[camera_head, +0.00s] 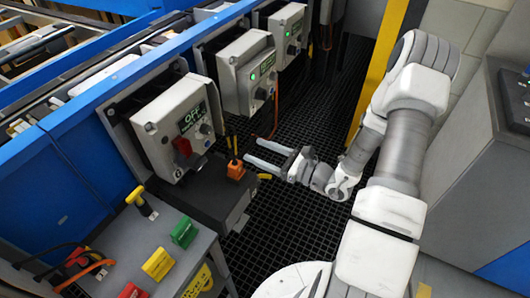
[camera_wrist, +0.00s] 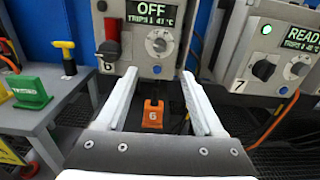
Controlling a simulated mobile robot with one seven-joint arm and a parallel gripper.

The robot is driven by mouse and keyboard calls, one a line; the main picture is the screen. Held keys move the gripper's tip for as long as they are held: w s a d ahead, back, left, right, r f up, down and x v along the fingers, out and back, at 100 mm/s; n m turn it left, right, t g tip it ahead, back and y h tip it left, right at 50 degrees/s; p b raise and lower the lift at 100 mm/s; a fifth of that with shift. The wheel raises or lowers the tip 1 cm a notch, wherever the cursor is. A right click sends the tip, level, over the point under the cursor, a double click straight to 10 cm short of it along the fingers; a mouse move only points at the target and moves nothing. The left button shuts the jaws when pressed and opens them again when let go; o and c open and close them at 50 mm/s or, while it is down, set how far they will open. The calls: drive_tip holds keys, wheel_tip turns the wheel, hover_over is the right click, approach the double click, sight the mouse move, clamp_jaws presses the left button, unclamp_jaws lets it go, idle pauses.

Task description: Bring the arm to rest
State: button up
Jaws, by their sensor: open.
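My gripper (camera_head: 267,156) is open and empty, held in free air in front of the control boxes. Its two long pale fingers also show in the wrist view (camera_wrist: 160,97), spread apart with nothing between them. Beyond the fingers is an orange block marked 6 (camera_wrist: 153,114), on a dark box below the nearest control box. The head view shows this orange block (camera_head: 236,170) left of the fingertips, apart from them. My arm reaches in from the right, bent at the elbow.
The nearest control box (camera_head: 180,122) reads OFF; another box (camera_wrist: 271,60) reads READY. A grey side table (camera_head: 137,243) holds green, yellow and red blocks and a yellow-handled tool (camera_head: 142,203). A yellow post (camera_head: 376,65) and grey cabinet (camera_head: 450,190) stand right. Dark grid floor (camera_head: 290,215) is open below the gripper.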

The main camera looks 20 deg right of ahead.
drive_tip(key=shift+v, duration=0.8)
drive_tip(key=s+a+r+n+g+h+p, duration=0.1)
drive_tip(key=s+a+r+n+g+p, duration=0.1)
drive_tip(key=s+a+r+n+g, duration=0.55)
drive_tip(key=s+a+r+n+g+h+p, duration=0.1)
drive_tip(key=s+a+r+n+g+p, duration=0.1)
drive_tip(key=s+r+n+g, duration=0.55)
drive_tip(key=s+d+r+n+t+h+p, duration=0.1)
drive_tip(key=d+r+n+t+h, duration=0.3)
drive_tip(key=r, duration=0.4)
drive_tip(key=s+d+r+n+t+h+p, duration=0.2)
drive_tip(key=s+d+r+n+t+h, duration=0.1)
drive_tip(key=r+n+h, duration=0.3)
drive_tip(key=shift+s+d+r+n+t+h, duration=0.25)
drive_tip(key=shift+d+r+n+t+h, duration=0.15)
drive_tip(key=shift+d+r+n, duration=0.5)
drive_tip(key=shift+o, duration=0.3)
